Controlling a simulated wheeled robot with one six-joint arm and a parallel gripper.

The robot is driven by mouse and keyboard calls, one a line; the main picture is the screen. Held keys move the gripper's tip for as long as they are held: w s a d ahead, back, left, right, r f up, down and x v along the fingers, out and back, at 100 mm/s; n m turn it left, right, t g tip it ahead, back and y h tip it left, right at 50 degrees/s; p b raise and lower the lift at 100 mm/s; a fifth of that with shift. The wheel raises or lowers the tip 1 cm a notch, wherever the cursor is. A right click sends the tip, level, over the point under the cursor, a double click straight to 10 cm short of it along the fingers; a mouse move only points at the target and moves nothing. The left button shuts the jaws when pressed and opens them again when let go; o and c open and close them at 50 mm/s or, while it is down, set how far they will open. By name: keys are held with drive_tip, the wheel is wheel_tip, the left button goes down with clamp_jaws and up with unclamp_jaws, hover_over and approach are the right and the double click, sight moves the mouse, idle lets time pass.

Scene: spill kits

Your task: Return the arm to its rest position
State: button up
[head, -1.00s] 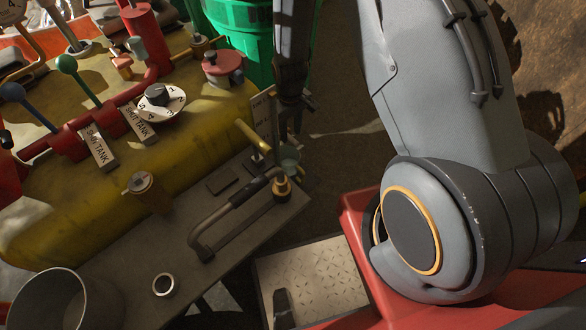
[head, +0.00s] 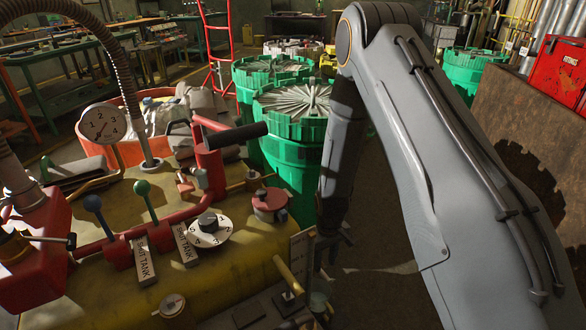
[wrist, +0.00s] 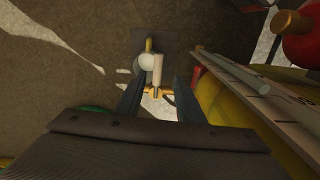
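My arm (head: 420,190) rises on the right of the head view and bends down at its elbow. My gripper (head: 329,252) hangs pointing down beside the yellow tank's right end, close to an upright marked plate (head: 301,247). In the wrist view, my gripper (wrist: 159,82) has its two fingers apart. A pale round piece and a light cylindrical handle (wrist: 157,70) show in the gap, seemingly beyond the fingertips. I see nothing held.
The yellow tank (head: 100,285) carries levers, a numbered dial (head: 211,230), a gauge (head: 103,124) and a black-handled red post (head: 208,165). Green drums (head: 295,125) stand behind my forearm. A brown panel (head: 535,130) stands at right. Bare floor (head: 385,285) lies between.

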drive_tip(key=s+d+r+m+p, duration=0.1)
drive_tip(key=s+r+p, duration=0.25)
drive_tip(key=r, duration=0.95)
drive_tip(key=s+d+r+m+p, duration=0.2)
drive_tip(key=s+r+p, duration=0.15)
drive_tip(key=r, duration=0.95)
drive_tip(key=s+r+m+p, duration=0.2)
drive_tip(key=s+r+p, duration=0.2)
drive_tip(key=s+r, duration=1.1)
drive_tip(key=shift+d+r, duration=0.3)
drive_tip(key=shift+r, duration=0.05)
